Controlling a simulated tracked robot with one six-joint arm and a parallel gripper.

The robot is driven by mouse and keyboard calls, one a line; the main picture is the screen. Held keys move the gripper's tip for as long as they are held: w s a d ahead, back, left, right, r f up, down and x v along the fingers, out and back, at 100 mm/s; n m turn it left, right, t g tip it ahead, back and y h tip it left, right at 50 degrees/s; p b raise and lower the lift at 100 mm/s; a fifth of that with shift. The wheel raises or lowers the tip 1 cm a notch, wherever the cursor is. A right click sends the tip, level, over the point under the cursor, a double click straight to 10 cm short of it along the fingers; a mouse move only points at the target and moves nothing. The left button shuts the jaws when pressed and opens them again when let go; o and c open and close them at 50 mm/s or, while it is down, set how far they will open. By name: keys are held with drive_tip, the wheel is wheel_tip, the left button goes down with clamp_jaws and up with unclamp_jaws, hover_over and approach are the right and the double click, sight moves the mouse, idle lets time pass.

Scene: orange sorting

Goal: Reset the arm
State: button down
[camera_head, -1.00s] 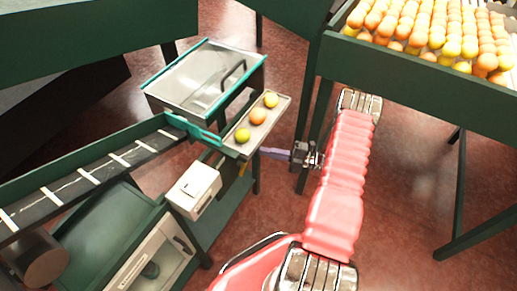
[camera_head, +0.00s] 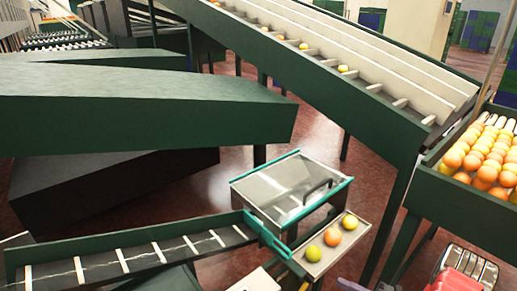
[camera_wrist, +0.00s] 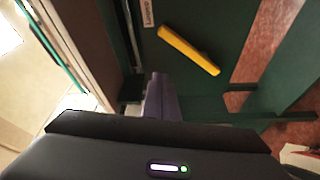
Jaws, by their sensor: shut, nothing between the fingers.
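My gripper (camera_wrist: 158,98) shows in the wrist view as purple fingers, shut and empty, in front of a dark green surface with a yellow handle-like bar (camera_wrist: 189,50). In the head view, only a bit of purple (camera_head: 351,285) shows at the bottom edge, just below the small tray.
A small tray (camera_head: 312,270) holds two yellow-green fruits and an orange one, beside a teal-edged metal-lidded box (camera_head: 285,185). A narrow conveyor (camera_head: 140,258) runs left. A green-sided bin (camera_head: 460,208) of oranges stands right. A sloped conveyor (camera_head: 330,68) crosses behind.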

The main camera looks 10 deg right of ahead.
drive_tip(key=s+a+f+n+g, duration=0.4)
drive_tip(key=s+a+n, duration=0.1)
drive_tip(key=n, duration=0.3)
drive_tip(key=s+a+r+n+g+h, duration=0.1)
drive_tip(key=s+a+r+n+g, duration=0.1)
drive_tip(key=r+n+g, duration=0.35)
drive_tip(key=s+a+r+n+g+h, duration=0.1)
drive_tip(key=s+a+r+n+g, duration=0.15)
drive_tip(key=n, duration=0.55)
drive_tip(key=s+a+r+n+t+h, duration=0.1)
drive_tip(key=a+r+n+h, duration=0.3)
drive_tip(key=r+n, duration=0.4)
drive_tip(key=s+a+r+n+t+h, duration=0.2)
drive_tip(key=s+a+r+n+h, duration=0.2)
drive_tip(key=r, duration=1.1)
drive_tip(key=s+a+r+n+t+h, duration=0.2)
drive_tip(key=a+r+n+h, duration=0.2)
drive_tip(key=a+r+n, duration=0.3)
wheel_tip(320, 180, up, 5)
drive_tip(key=n, duration=0.6)
drive_tip(key=shift+s+a, duration=0.2)
drive_tip(key=shift+s, duration=0.15)
